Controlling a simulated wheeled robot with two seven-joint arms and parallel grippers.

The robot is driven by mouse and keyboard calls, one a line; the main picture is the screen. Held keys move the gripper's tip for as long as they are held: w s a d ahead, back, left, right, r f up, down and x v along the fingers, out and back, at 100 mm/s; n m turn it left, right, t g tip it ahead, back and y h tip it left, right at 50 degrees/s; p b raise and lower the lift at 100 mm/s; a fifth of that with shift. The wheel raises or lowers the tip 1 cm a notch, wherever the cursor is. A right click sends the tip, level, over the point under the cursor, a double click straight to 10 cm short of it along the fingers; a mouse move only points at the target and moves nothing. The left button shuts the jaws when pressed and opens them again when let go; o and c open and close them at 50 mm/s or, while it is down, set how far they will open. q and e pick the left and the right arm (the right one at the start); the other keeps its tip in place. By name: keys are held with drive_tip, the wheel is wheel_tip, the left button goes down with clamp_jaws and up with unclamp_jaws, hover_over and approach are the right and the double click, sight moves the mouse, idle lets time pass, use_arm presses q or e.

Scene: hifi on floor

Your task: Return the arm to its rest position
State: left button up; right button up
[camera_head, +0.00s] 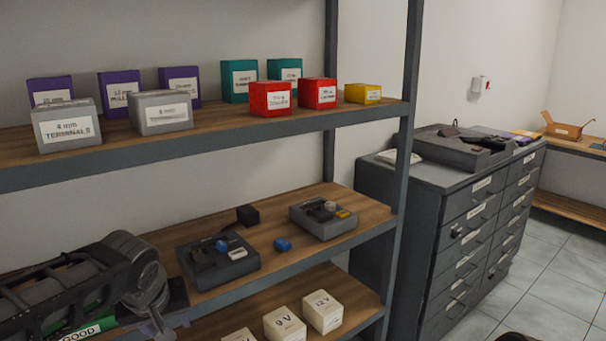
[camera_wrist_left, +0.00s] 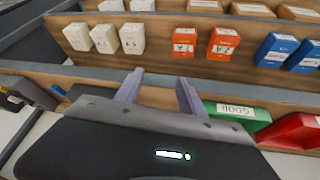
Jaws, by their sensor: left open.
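My left arm (camera_head: 85,280) reaches in from the lower left of the head view, in front of the lower shelves. Its gripper is hard to make out there. In the left wrist view, my left gripper (camera_wrist_left: 160,92) shows two pale fingers standing apart with nothing between them. A shelf edge and wooden board lie beyond the fingertips. A green bin marked GOOD (camera_wrist_left: 236,113) is just right of the fingers, apart from them, and a red bin (camera_wrist_left: 290,130) is farther right. My right gripper is in neither view.
A shelf rack (camera_head: 225,130) holds labelled boxes above and dark devices (camera_head: 218,262) below. White boxes (camera_head: 323,312) stand on the lower shelf. Orange boxes (camera_wrist_left: 184,42) and blue boxes (camera_wrist_left: 276,50) show in the wrist view.

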use_arm(q)
drive_tip(key=w+d+f+m+t+h, duration=0.1)
drive_tip(key=w+d+f+m+h, duration=0.25)
drive_tip(key=d+f, duration=0.45)
drive_tip(key=s+d+f+m+h+p, duration=0.15)
drive_tip(key=d+f, duration=0.25)
drive_tip(key=f, duration=0.4)
drive_tip(key=s+d+f, duration=0.3)
drive_tip(key=d+f, duration=0.1)
drive_tip(key=f, duration=0.3)
drive_tip(key=s+f+n+g, duration=0.1)
drive_tip(key=s+f+g, duration=0.2)
drive_tip(key=s+f, duration=0.6)
drive_tip(key=s+d+f+n+g+p, duration=0.1)
drive_tip(key=s+f+g, duration=0.1)
drive_tip(key=s+f, duration=0.7)
drive_tip(key=s, duration=0.4)
drive_tip(key=shift+s+d+g+p, duration=0.3)
drive_tip(key=shift+s+g, duration=0.05)
drive_tip(key=shift+g, duration=0.05)
drive_tip(key=shift+o, duration=0.5)
drive_tip(key=shift+f, duration=0.1)
drive_tip(key=shift+w+d, duration=0.1)
drive_tip(key=shift+w, duration=0.05)
